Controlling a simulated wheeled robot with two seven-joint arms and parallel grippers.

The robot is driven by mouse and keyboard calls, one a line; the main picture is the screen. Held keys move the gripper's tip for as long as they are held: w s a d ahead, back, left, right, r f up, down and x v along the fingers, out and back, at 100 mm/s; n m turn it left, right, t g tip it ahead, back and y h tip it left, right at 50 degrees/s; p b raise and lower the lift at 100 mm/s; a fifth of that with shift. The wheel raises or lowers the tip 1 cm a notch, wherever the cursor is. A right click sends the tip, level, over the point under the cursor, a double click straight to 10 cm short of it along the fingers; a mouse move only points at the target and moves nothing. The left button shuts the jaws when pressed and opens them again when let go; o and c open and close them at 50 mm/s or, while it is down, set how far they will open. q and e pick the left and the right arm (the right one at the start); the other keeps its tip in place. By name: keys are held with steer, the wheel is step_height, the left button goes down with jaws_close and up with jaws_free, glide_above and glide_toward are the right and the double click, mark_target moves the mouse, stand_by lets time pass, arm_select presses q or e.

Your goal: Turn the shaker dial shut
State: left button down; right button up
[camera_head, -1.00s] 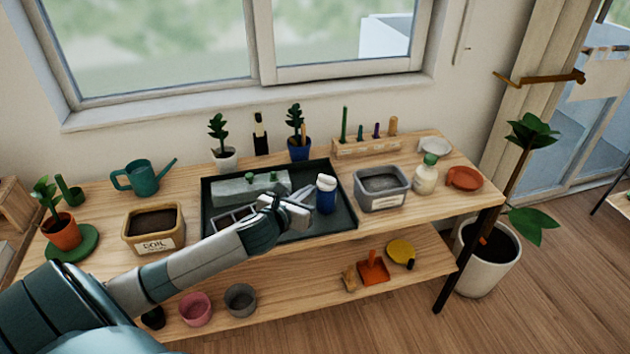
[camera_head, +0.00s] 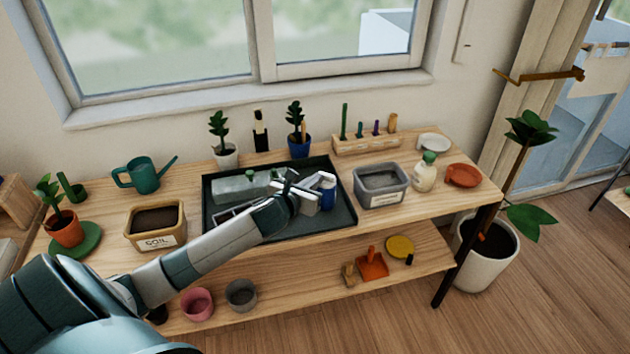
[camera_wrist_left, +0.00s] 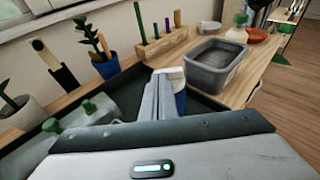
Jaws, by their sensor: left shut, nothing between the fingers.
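The shaker (camera_head: 328,194) is a small blue container standing at the right part of the dark tray (camera_head: 345,218). Its white top is partly hidden by my left gripper (camera_head: 312,194) in the head view. In the left wrist view the shaker's white top and blue side (camera_wrist_left: 180,100) show just beyond and to the right of the gripper fingers (camera_wrist_left: 158,98). The fingers are shut and empty, close against the shaker's left side; I cannot tell whether they touch. The dial's markings are not readable. My right gripper is not in view.
A tool rack (camera_head: 365,144) and potted plants line the back.

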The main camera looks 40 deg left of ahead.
arm_select(q)
steer(key=shift+w+a+m+h, duration=0.2)
steer(key=shift+w+m+h, duration=0.1)
steer(key=shift+m+h, duration=0.15)
steer(key=shift+w+a+m+h+p, duration=0.15)
steer(key=shift+w+a+m+h, duration=0.15)
steer(key=shift+m+h, duration=0.3)
steer(key=shift+w+a+m+h+p, duration=0.2)
steer(key=shift+m+h, duration=0.25)
steer(key=shift+h, duration=0.3)
steer(key=shift+w+a+m+h+p, duration=0.2)
steer(key=shift+a+m+h, duration=0.15)
steer(key=shift+m+h, duration=0.25)
steer(key=shift+w+a, duration=0.1)
steer(key=shift+a, duration=0.1)
